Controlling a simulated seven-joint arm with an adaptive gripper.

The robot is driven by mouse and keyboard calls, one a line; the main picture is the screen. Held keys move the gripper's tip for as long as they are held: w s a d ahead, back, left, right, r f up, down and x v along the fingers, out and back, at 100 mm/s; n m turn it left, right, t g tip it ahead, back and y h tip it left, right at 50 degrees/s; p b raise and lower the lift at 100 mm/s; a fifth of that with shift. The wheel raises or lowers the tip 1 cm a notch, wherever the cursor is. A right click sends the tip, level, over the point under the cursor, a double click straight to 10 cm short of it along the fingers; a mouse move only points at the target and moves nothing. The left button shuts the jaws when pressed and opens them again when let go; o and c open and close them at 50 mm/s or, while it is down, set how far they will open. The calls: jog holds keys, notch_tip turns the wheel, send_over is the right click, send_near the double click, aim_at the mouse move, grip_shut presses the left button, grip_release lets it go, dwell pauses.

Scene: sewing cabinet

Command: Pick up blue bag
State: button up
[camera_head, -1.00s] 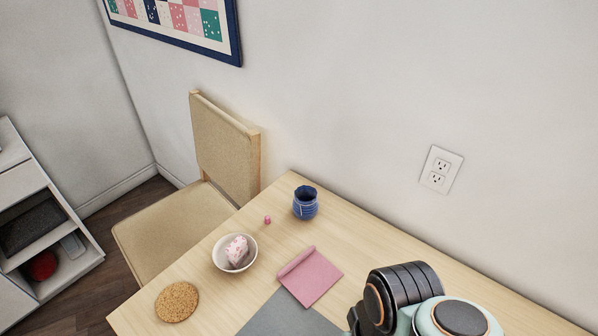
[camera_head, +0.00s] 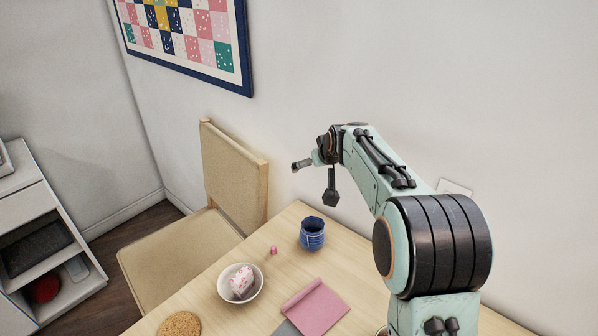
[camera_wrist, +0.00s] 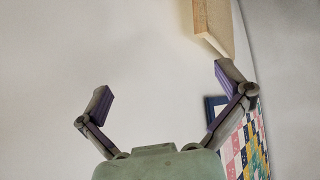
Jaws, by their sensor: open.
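The blue bag (camera_head: 312,234) is a small dark blue pouch with an open, ruffled top and a light cord around its neck. It stands upright on the table near the wall in the head view. My gripper (camera_head: 313,178) is above the bag, in the air near the wall, with its fingers spread and empty. In the wrist view my gripper (camera_wrist: 160,95) also shows wide open, with nothing between its fingers. The bag is not visible in the wrist view.
A white bowl (camera_head: 225,289) with a pink-and-white object (camera_head: 241,280), a small pink piece (camera_head: 273,250), folded pink cloth (camera_head: 314,308) and a cork mat (camera_head: 180,325) share the table (camera_head: 350,268). A chair (camera_head: 232,178) stands at the left. The wall is close behind the bag.

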jog(key=g, duration=0.2)
send_over(316, 233)
jog(key=w, duration=0.1)
notch_tip(316, 233, down, 11)
jog(key=shift+g, duration=0.6)
jog(key=f, duration=0.5)
jog(key=s+f, duration=0.1)
jog(key=f, duration=0.2)
jog(key=shift+f, duration=0.3)
jog(key=x, duration=0.5)
jog(key=shift+d, duration=0.1)
jog(key=shift+w+f, duration=0.35)
jog(key=shift+f, duration=0.2)
jog(key=c, duration=1.2)
